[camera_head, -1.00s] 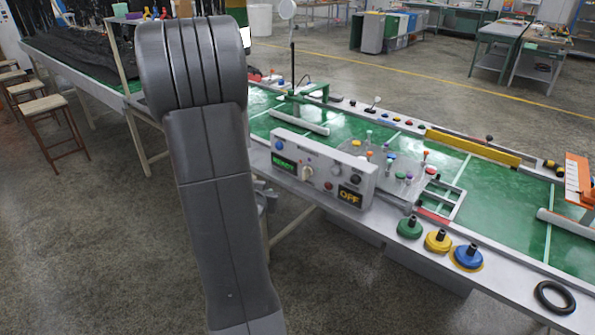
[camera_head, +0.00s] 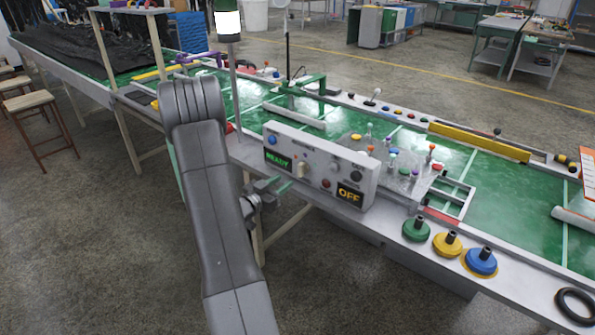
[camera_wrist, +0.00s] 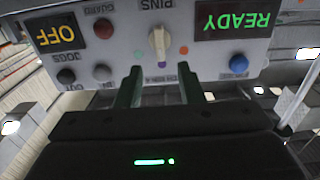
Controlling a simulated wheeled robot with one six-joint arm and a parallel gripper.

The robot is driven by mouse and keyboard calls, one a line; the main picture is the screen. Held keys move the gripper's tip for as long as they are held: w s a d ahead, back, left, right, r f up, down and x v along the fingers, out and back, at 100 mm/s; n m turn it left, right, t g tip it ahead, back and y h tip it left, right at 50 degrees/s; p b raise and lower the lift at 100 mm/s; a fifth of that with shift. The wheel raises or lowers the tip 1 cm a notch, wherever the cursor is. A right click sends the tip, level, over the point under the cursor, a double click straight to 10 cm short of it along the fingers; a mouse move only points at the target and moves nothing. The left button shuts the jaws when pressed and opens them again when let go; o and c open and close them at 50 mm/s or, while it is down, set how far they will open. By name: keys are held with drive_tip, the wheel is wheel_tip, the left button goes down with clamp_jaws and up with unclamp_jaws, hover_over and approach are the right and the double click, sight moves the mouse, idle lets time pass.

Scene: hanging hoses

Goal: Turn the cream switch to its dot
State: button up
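The cream switch (camera_head: 301,169) is a knob on the front of a grey control panel (camera_head: 318,184). In the wrist view, which is upside down, the cream switch (camera_wrist: 159,40) has an orange dot (camera_wrist: 183,50) and a purple dot (camera_wrist: 161,64) close to it. My gripper (camera_wrist: 161,80) is open, with its two green fingers apart and nothing between them. The fingers point at the panel and stand roughly in line with the switch, not around it. In the head view my gripper (camera_head: 278,185) is just in front of the panel.
The panel has a green READY display (camera_head: 278,161), an OFF display (camera_head: 349,194), a blue button (camera_head: 272,140) and a red button (camera_head: 326,183). Green, yellow and blue round knobs (camera_head: 447,243) stand right of the panel. The floor in front is clear.

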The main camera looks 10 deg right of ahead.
sight(299, 170)
drive_tip(key=x, duration=0.8)
drive_tip(key=shift+w+d+p, duration=0.2)
drive_tip(key=shift+p, duration=0.1)
clamp_jaws()
